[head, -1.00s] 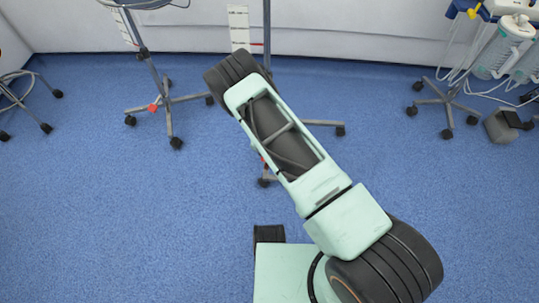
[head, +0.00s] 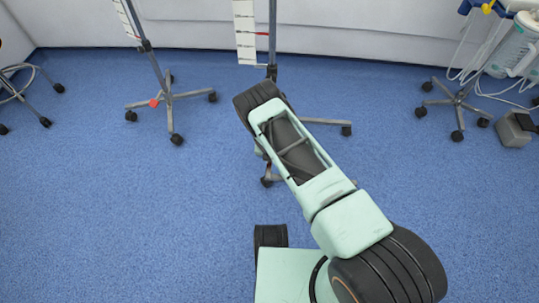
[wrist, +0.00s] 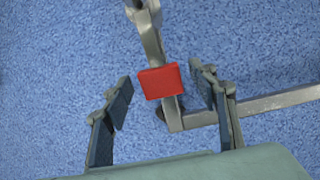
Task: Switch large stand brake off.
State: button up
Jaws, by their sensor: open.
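A red brake pedal (wrist: 161,82) sits on a grey metal stand leg in the wrist view. My gripper (wrist: 160,88) is open, with one finger on each side of the pedal in the picture. No contact with the pedal is visible, and the height gap is hard to judge. In the head view a stand with a pole (head: 272,40) stands behind my arm. My arm hides most of its base, and its pedal and my gripper are not clearly visible there.
Another wheeled stand (head: 170,98) with a red pedal (head: 154,103) is to the left. A stool (head: 28,88) is at the far left. A wheeled equipment stand (head: 458,103) with tubing is at the right. Blue floor (head: 130,220) is clear in front.

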grip_shut()
dwell(0.4)
jog(key=shift+r, duration=0.1)
